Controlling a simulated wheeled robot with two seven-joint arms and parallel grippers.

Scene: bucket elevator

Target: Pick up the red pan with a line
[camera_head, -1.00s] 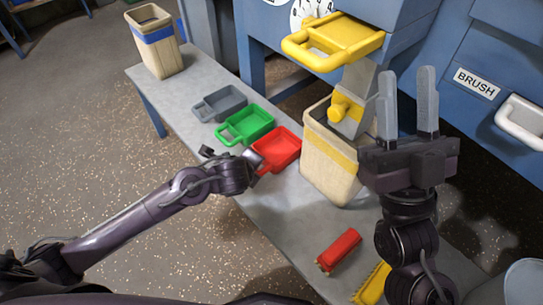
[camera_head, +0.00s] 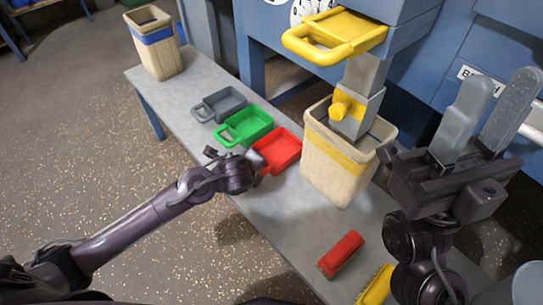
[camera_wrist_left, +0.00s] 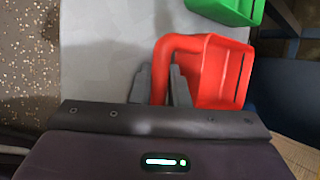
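The red pan (camera_head: 283,153) sits on the grey bench, beside the green pan. In the left wrist view the red pan (camera_wrist_left: 222,72) shows its open inside, a dark line along its right part, and a looped handle bent toward me. My left gripper (camera_wrist_left: 159,80) has one finger on each side of the handle bar; whether it presses on the bar cannot be told. In the head view the left fingertips are hidden behind the wrist at the handle. My right gripper (camera_head: 497,112) is raised at the right, fingers apart and empty.
The green pan (camera_head: 246,127) and grey pan (camera_head: 222,104) line up behind. A beige bucket with a yellow band (camera_head: 328,172) stands right of the red pan. A red brush (camera_head: 341,253) and a yellow brush (camera_head: 374,285) lie nearer. A blue-banded bucket (camera_head: 155,50) stands at the far end.

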